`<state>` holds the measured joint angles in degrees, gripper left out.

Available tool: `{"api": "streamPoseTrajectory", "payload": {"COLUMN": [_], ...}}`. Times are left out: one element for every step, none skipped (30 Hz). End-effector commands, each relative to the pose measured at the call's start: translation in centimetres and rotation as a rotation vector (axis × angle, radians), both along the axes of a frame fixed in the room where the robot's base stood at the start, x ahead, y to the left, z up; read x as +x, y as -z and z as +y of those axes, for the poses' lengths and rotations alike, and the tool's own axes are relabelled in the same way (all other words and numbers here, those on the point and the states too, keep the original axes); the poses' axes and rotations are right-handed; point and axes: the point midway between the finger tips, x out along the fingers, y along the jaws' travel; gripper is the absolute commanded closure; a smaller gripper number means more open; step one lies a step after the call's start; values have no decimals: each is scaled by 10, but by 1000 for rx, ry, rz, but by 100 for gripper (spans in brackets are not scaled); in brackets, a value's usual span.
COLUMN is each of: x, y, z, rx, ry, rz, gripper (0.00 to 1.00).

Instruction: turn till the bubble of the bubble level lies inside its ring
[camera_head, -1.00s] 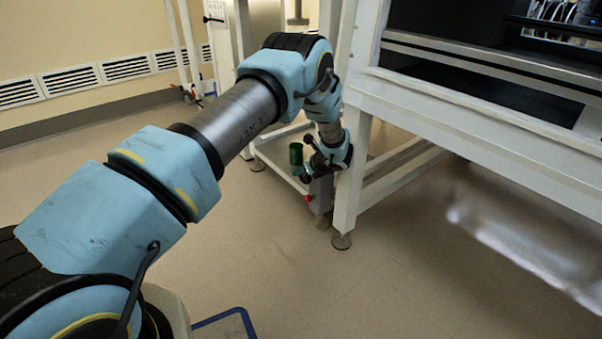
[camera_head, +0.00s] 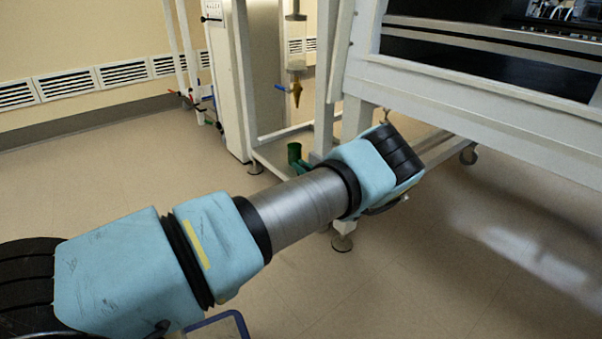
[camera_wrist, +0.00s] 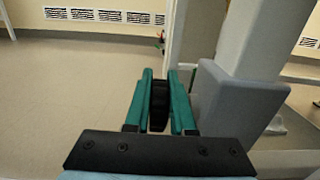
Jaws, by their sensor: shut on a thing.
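In the head view my arm's bent joint covers most of the gripper area near the white frame's leg. I cannot make out the bubble level, its ring or its bubble in either view.
A white bench frame (camera_head: 470,75) stands at the right, its leg on a round foot (camera_head: 342,243). Open floor (camera_head: 120,175) lies at the left.

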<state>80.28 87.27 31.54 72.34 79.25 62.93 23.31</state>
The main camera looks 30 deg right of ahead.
Motion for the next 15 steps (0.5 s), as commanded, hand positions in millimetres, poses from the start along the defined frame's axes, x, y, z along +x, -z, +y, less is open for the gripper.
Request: {"api": "streamPoseTrajectory", "payload": {"x": [-1, -1, -2, -2, -2, -2, -2, -2, -2, -2, -2, -3, -3, -3, -3], "y": [3, 3, 3, 2, 1, 1, 1, 1, 1, 1, 0, 0, 0, -1, -1], "z": [-1, -1, -1, -2, -2, -1, -1, -1, -1, -1, -1, -1, -1, -1, -1], "rx": [5, 8, 10, 13, 15, 17, 18, 19, 21, 21, 21, 22, 22, 23, 23], "ry": [3, 3, 4, 4, 4, 3, 3, 3, 3, 2, 2, 2, 2, 1, 1], "rz": [-25, -38, -53, -64, -75, -86, -93, -99, -106, -110, -114, -118, -120, -122, -123], "gripper": [100, 100, 100, 100, 100, 100, 100, 100, 100, 100, 100, 100, 100, 100, 100]}}
